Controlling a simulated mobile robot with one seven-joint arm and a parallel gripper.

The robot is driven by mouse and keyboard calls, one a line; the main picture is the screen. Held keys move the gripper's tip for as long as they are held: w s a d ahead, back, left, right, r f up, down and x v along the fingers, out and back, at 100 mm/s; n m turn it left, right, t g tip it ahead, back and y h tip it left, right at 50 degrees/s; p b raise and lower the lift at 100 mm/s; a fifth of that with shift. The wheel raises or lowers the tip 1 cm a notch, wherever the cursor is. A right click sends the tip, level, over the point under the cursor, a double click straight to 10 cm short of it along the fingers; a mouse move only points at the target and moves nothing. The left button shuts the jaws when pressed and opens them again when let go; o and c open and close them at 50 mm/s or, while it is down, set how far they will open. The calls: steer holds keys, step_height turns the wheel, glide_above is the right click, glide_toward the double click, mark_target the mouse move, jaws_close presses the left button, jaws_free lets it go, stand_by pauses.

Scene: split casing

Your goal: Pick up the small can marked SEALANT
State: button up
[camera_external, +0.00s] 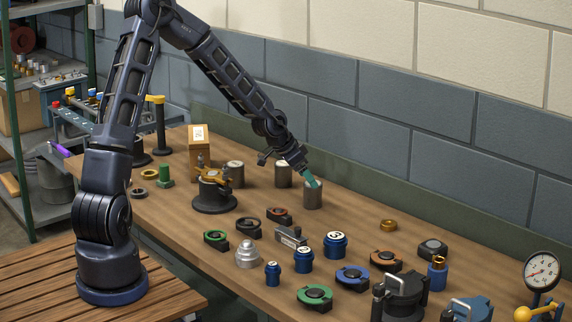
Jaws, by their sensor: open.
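I cannot read the word SEALANT on anything in this view. Three dark grey cylindrical cans stand toward the back of the workbench: a left one (237,176), a middle one (283,177) and a right one (313,199). My gripper (313,183), with teal fingertips, is open at the top of the right can. The fingers overlap its upper rim in the picture, and I cannot tell whether they touch it. Three blue, white-topped containers of differing size stand nearer the front: a right one (335,249), a middle one (304,264) and a small left one (272,277).
A black round-based fixture (214,200) and a tan box (199,143) stand left of the cans. Several ring-shaped parts, a silver stepped part (247,256) and a dial gauge (542,271) occupy the front and right. Bare bench (345,213) lies right of the right can.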

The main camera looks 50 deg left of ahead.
mark_target(313, 195)
steer(key=shift+a+x, duration=0.2)
steer(key=shift+x, duration=1.35)
steer(key=shift+a+x, duration=0.2)
steer(key=shift+x, duration=1.35)
steer(key=shift+s+f, duration=0.15)
steer(key=shift+f, duration=0.05)
steer(key=shift+c, duration=0.5)
steer(key=c, duration=1.1)
